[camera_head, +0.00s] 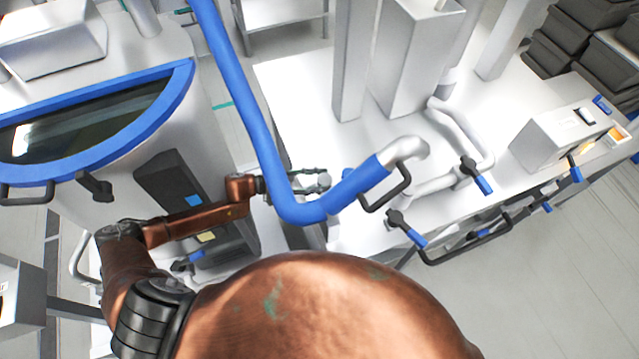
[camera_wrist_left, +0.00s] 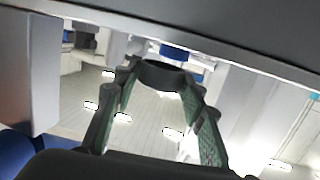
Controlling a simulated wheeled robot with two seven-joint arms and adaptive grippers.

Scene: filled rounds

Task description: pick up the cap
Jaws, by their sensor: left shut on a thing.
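My left gripper (camera_head: 308,182) reaches in from the left, partly behind the blue hose (camera_head: 262,135). A small grey rounded thing (camera_head: 324,181), which I take to be the cap, is at its fingertips. In the left wrist view the two green-padded fingers of the left gripper (camera_wrist_left: 160,85) are apart, with a dark curved piece (camera_wrist_left: 162,73) spanning between their tips. It looks like the cap, held in the fingers. Its far side is hidden. My right gripper is not in view.
The blue hose runs down past the gripper and bends to a metal pipe (camera_head: 407,148). A white table (camera_head: 292,88) with valves and black handles stands to the right. A machine with a blue-rimmed window (camera_head: 180,92) is at left. Dark crates (camera_head: 606,60) are at the far right.

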